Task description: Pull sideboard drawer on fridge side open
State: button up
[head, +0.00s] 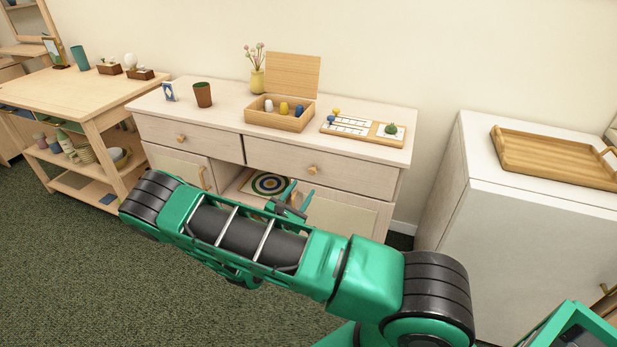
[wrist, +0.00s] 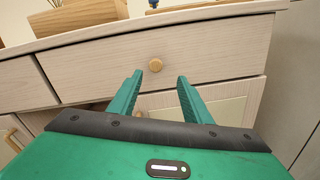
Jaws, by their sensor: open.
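The sideboard (head: 225,118) is pale wood with two drawers side by side. The fridge-side drawer (head: 345,172) is the right one, shut, with a round wooden knob (head: 312,169). In the wrist view the knob (wrist: 155,65) is ahead of my gripper (wrist: 160,82), above and between the fingertips. My gripper is open and empty, its green fingers apart from the knob. In the head view my gripper (head: 297,192) is below the knob, and my arm hides part of the sideboard's lower front. The white fridge (head: 520,235) stands to the right.
On the sideboard top are a brown cup (head: 203,94), an open wooden box (head: 280,121) with pegs and a game board (head: 355,130). A wooden tray (head: 555,160) lies on the fridge. The left drawer (head: 190,138) is shut. A shelved table (head: 85,90) stands left. Carpet in front is clear.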

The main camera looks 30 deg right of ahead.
aim_at(311, 172)
jog(key=shift+n+t, duration=0.3)
jog(key=shift+n, duration=0.1)
jog(key=x, duration=1)
jog(key=shift+w+f, duration=0.35)
jog(key=shift+w, duration=0.1)
jog(key=shift+a, duration=0.1)
grip_shut()
